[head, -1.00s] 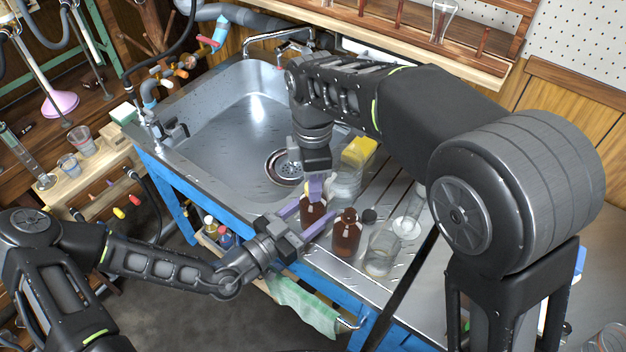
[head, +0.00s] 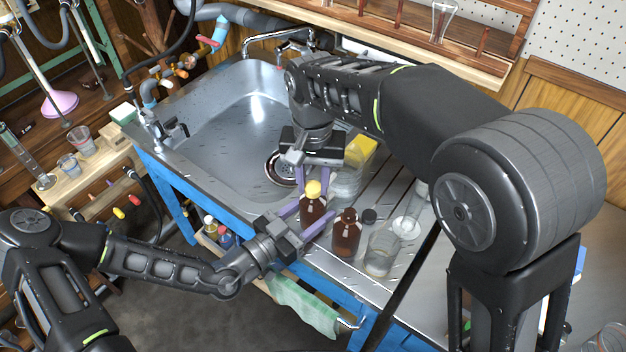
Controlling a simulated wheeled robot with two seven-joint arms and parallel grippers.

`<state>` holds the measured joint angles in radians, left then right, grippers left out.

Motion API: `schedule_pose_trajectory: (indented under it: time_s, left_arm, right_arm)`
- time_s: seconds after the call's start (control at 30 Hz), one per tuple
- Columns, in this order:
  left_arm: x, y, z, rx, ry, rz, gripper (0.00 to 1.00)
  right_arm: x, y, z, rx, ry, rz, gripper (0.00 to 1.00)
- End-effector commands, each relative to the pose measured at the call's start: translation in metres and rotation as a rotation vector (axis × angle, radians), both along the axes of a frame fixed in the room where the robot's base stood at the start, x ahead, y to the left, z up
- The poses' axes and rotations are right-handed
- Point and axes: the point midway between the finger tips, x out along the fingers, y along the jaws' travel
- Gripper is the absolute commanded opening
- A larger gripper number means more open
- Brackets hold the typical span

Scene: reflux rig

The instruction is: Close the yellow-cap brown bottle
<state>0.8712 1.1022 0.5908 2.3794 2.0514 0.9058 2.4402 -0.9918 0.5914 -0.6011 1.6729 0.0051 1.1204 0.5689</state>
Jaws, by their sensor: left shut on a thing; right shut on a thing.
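The brown bottle (head: 312,211) stands upright on the metal drainboard beside the sink. Its yellow cap (head: 314,188) sits at the top of its neck. Whether the cap is fully seated cannot be told. My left gripper (head: 305,220) is shut on the bottle's body from the front left, with purple fingers on either side. My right gripper (head: 315,184) points down from above and is shut on the yellow cap, with a purple finger on each side.
A second brown bottle (head: 347,238) stands close on the right, with a black cap (head: 369,215) behind it. A glass beaker (head: 381,254) and a glass flask (head: 406,227) stand farther right. A yellow sponge (head: 361,151) lies behind. The sink (head: 222,125) is empty.

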Motion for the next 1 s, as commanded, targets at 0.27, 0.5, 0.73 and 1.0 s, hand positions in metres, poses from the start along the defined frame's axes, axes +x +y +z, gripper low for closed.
schedule_pose_trajectory:
  time_s: [0.27, 0.5, 0.73, 1.0]
  left_arm:
    - [0.000, 0.000, 0.000, 0.000, 0.000, 0.000, 0.00]
    - [0.000, 0.000, 0.000, 0.000, 0.000, 0.000, 0.00]
    - [0.000, 0.000, 0.000, 0.000, 0.000, 0.000, 0.00]
    - [0.000, 0.000, 0.000, 0.000, 0.000, 0.000, 0.00]
  right_arm:
    - [0.000, 0.000, 0.000, 0.001, 0.000, 0.005, 0.43]
    - [0.000, 0.000, 0.000, 0.001, 0.000, 0.006, 0.51]
    - [0.000, 0.000, 0.008, 0.002, -0.001, 0.007, 0.51]
    - [0.001, 0.001, 0.040, 0.003, -0.002, 0.008, 0.51]
